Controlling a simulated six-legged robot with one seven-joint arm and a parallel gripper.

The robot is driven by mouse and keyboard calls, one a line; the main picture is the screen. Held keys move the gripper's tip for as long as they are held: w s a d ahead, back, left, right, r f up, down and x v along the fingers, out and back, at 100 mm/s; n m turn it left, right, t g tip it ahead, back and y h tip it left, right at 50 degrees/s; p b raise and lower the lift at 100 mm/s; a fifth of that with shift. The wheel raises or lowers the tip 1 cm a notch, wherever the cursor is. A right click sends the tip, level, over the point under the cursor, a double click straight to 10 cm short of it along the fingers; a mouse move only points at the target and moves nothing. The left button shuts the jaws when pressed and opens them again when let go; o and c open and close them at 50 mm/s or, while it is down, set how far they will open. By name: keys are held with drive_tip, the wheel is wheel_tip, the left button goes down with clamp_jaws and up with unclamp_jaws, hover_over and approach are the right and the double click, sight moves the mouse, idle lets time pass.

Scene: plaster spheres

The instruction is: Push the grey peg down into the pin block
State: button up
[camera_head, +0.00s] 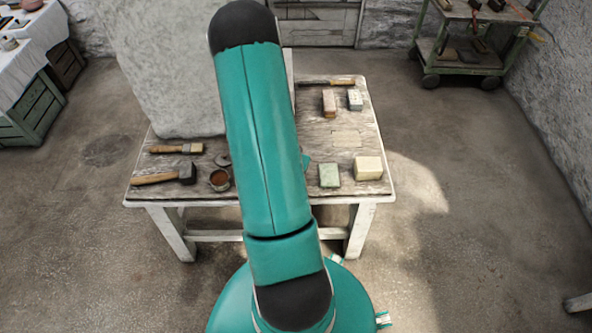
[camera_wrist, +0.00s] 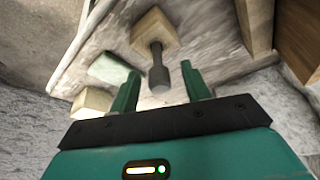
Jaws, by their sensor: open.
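In the wrist view a pale wooden pin block (camera_wrist: 152,28) sits on the worn tabletop. The grey peg (camera_wrist: 159,76) stands out of it, with a narrower part at the block and a thicker dark end towards my camera. My gripper (camera_wrist: 160,70) is open, one green finger on each side of the peg in the picture. I see no finger touching the peg, and cannot tell how far the tips are from it in depth. In the head view my arm hides the peg and pin block.
A green block (camera_head: 329,175) and a cream block (camera_head: 368,168) lie on the table (camera_head: 345,115) right of my arm. A large plaster slab (camera_head: 165,70) stands left. A mallet (camera_head: 165,177), a brush (camera_head: 178,149) and a tin (camera_head: 220,180) lie at the left front.

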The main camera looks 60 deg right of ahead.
drive_tip(key=shift+d+f, duration=0.25)
drive_tip(key=shift+f, duration=0.4)
clamp_jaws()
